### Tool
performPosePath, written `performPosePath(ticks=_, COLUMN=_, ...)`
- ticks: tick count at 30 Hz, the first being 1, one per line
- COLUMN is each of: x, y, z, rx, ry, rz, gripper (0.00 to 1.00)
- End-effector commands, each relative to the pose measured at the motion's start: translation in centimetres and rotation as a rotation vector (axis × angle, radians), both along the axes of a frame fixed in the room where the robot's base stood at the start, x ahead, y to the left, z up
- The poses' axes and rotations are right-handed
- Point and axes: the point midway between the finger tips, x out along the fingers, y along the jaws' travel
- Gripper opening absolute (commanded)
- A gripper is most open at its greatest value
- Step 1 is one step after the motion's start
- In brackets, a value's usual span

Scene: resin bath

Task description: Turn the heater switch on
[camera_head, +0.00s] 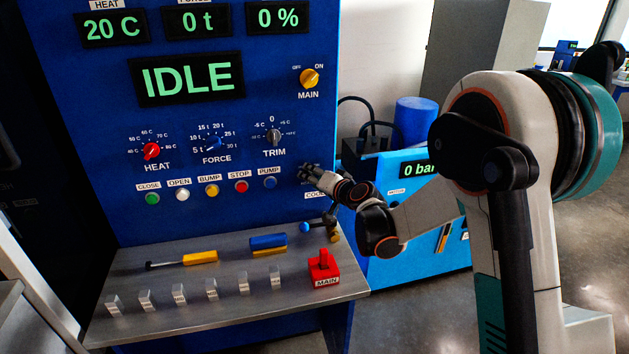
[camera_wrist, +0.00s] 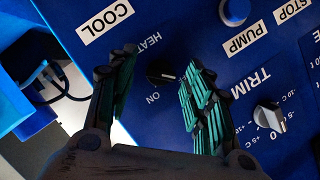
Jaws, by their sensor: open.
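The heater switch (camera_wrist: 161,72) is a small black knob on the blue panel, between the labels HEAT and ON in the wrist view. Its pointer direction is hard to make out. My gripper (camera_wrist: 159,65) is open, with one green-padded finger on each side of the knob in the picture. I cannot tell whether either finger touches it. In the head view my gripper (camera_head: 311,172) is at the lower right of the panel and hides the switch. The heat display (camera_head: 111,27) reads 20 C.
The TRIM knob (camera_wrist: 268,116) and the blue PUMP button (camera_wrist: 235,10) are near my gripper. A blue unit (camera_head: 400,275) stands to the right.

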Motion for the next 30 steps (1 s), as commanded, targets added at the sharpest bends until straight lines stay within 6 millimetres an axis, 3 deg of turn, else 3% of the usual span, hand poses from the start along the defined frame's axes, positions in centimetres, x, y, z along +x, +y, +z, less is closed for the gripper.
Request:
performPosePath(ticks=6, x=0.02, y=0.02, z=0.02, rx=0.000, ry=0.000, rz=0.000, gripper=0.47)
performPosePath(ticks=12, x=0.00, y=0.00, z=0.01, rx=0.000, ry=0.000, rz=0.000, gripper=0.03)
performPosePath(ticks=23, x=0.01, y=-0.03, z=-0.08, rx=0.029, ry=0.009, rz=0.000, gripper=0.03)
performPosePath(ticks=30, x=0.07, y=-0.17, z=-0.29, rx=0.148, ry=0.043, rz=-0.001, gripper=0.03)
